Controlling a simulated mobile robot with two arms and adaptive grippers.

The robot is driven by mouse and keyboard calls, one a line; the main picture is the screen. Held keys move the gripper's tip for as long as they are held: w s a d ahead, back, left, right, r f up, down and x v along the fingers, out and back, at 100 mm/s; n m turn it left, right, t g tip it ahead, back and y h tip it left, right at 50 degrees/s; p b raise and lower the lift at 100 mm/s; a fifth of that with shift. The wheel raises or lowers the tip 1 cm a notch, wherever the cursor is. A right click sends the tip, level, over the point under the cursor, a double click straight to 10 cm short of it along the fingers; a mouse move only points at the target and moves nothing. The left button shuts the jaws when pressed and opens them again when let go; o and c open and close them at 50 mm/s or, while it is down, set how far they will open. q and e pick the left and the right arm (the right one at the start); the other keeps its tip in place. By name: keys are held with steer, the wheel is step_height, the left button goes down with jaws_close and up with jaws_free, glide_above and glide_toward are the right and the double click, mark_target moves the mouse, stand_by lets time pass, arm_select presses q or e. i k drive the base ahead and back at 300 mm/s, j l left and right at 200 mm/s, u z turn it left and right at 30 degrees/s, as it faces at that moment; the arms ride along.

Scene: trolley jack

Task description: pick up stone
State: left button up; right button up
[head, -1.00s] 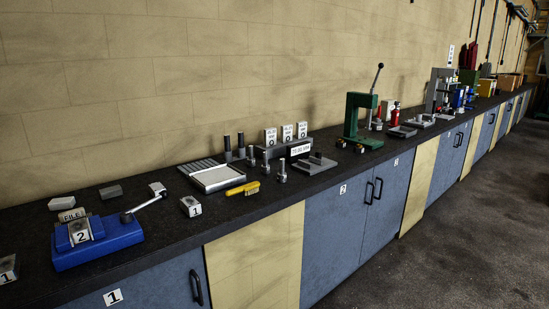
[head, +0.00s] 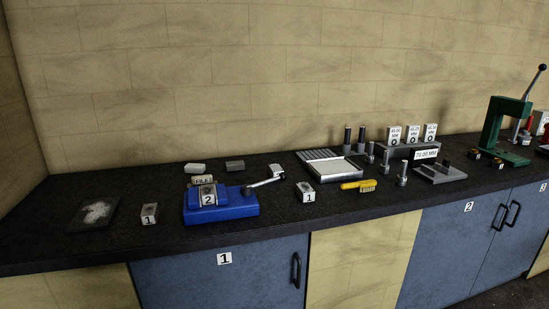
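No thing in view is marked as the stone. In the head view, two plain blocks lie at the back of the dark bench top, behind the blue vise: a pale whitish block (head: 195,168) and a darker grey block (head: 235,165). Either could be the stone; I cannot tell which. They lie apart from each other, and nothing covers them. A block lettered FILE (head: 202,180) sits in front of the pale one, partly hidden by the vise. Neither of my grippers is in view.
The blue vise (head: 232,211) holds a block numbered 2, and its handle points right. Number 1 blocks stand left (head: 149,214) and right (head: 305,192) of it. A dark plate (head: 94,214) lies far left. A tray (head: 333,170), yellow brush (head: 358,185) and green press (head: 496,125) are right.

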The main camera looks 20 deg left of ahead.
mark_target(194, 168)
steer(key=i+j+u, duration=0.15)
steer(key=u, duration=1.15)
